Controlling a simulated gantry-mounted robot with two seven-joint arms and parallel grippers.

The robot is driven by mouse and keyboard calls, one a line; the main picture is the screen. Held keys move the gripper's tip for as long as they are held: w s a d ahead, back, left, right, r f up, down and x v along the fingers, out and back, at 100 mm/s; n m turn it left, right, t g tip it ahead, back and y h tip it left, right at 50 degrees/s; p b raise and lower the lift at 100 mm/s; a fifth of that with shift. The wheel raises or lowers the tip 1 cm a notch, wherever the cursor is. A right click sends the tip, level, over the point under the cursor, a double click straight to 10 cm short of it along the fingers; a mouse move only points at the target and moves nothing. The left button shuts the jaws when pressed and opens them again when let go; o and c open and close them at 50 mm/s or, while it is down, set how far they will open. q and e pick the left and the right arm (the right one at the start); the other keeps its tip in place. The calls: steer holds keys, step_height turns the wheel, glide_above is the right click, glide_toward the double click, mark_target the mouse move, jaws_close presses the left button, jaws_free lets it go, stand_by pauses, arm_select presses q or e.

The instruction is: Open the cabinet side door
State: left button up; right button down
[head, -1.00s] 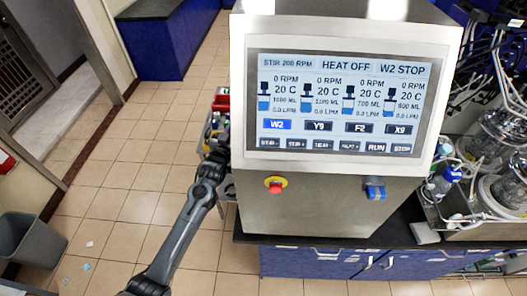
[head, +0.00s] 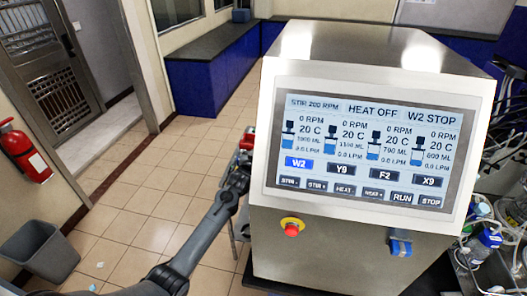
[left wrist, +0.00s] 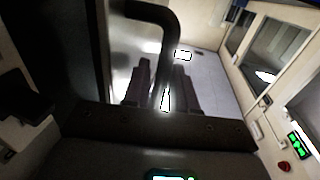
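The control cabinet (head: 345,250) is a steel box with a sloped touch screen (head: 370,155), a red stop button and a blue switch on its front. Its side door is hidden in the head view. My left arm reaches along the cabinet's left side, and its gripper is not clear there. In the left wrist view a dark curved handle (left wrist: 158,14) stands out from a shiny steel surface (left wrist: 118,45). My left gripper (left wrist: 161,88) has its two dark fingers apart, with the handle's lower part between or just behind them; contact cannot be told. My right gripper is out of view.
A red-topped item (head: 247,138) stands by the cabinet's left edge. A grey bin (head: 40,250) and a fire extinguisher (head: 24,152) are at far left. Bottles and tubing (head: 485,240) crowd the right. Tiled floor (head: 140,200) left of the cabinet is open.

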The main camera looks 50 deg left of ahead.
arm_select(q)
steer(key=shift+o, duration=0.5)
steer(key=shift+s+d, duration=0.1)
steer(key=v, duration=1)
steer(key=shift+s+b, duration=0.3)
steer(key=shift+b, duration=0.05)
steer(key=shift+d, duration=0.15)
